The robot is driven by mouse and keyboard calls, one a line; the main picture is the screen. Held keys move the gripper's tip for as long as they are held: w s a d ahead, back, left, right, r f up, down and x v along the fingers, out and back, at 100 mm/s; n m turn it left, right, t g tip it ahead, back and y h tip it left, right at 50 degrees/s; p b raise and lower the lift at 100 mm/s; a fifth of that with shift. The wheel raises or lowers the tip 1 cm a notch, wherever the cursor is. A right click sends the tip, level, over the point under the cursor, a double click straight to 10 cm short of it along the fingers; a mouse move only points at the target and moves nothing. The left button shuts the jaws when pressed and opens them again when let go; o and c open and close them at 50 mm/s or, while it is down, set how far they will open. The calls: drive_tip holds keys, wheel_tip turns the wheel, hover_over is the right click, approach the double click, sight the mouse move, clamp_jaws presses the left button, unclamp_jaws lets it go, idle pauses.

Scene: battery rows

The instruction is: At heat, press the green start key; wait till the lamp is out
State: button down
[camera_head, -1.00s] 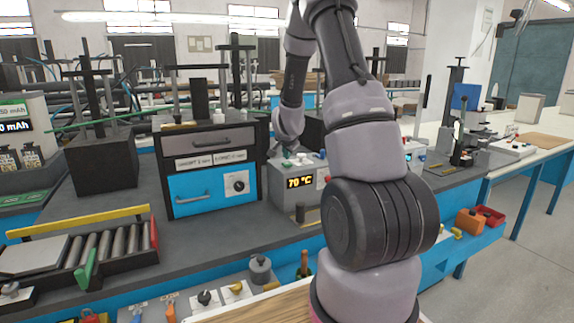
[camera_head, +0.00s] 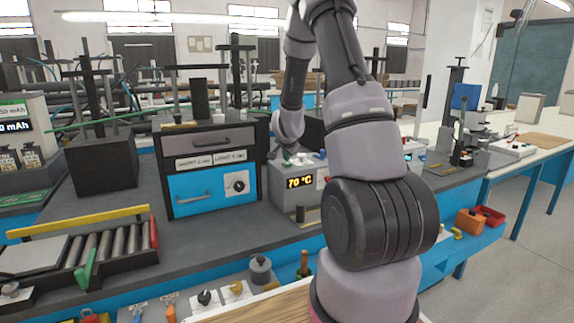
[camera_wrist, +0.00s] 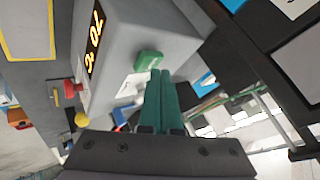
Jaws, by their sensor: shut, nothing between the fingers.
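The grey heater box (camera_head: 290,205) stands on the bench in the head view, its display (camera_head: 300,182) reading 70 °C. In the wrist view the tilted display (camera_wrist: 95,38) also shows 70. The green key (camera_wrist: 148,61) is on the box's top face, beside a white label. My gripper (camera_wrist: 160,73) is shut and empty, its green fingers pointing at the key. The fingertips appear right at the key's near edge; I cannot tell whether they touch it. I cannot make out for certain which part is the lamp or whether it is lit.
A blue-fronted drawer unit (camera_head: 212,188) stands close left of the box. A red knob (camera_wrist: 71,88) and a yellow knob (camera_wrist: 82,119) show near the box in the wrist view. A tray of metal rollers (camera_head: 100,247) lies at the front left.

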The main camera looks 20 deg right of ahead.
sight(286, 164)
drive_tip(key=shift+f, duration=0.4)
idle(0.3)
drive_tip(key=shift+r, duration=0.85)
drive_tip(key=shift+r, duration=2.5)
